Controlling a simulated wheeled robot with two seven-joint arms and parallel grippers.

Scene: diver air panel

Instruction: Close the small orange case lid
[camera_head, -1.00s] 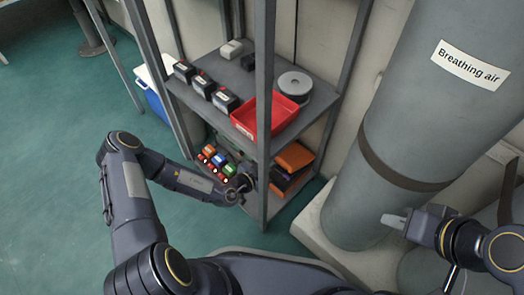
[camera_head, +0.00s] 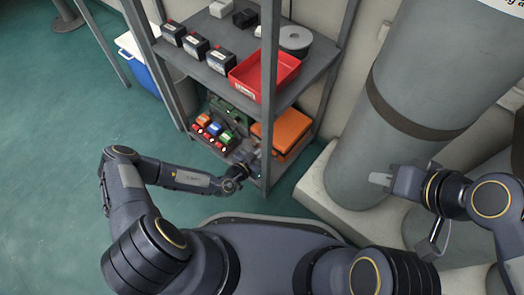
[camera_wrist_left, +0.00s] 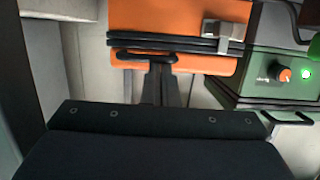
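The small orange case (camera_head: 284,132) is on the lower shelf at its right end. In the left wrist view, the case (camera_wrist_left: 165,18) has a dark seam, a metal latch and a black handle. Its lid looks down on the body, but I cannot tell if it is fully closed. My left gripper (camera_head: 247,161) is at the front of the lower shelf, partly behind the post. In the left wrist view its fingers (camera_wrist_left: 160,72) are together, just in front of the handle; contact is unclear. My right gripper (camera_head: 380,179) is shut and empty, in front of the large cylinder.
A green box (camera_wrist_left: 270,75) with a lit lamp stands beside the case. Small coloured items (camera_head: 214,130) sit left on that shelf. A shelf post (camera_head: 268,90) rises close to my left gripper. The upper shelf holds a red tray (camera_head: 265,75) and black boxes.

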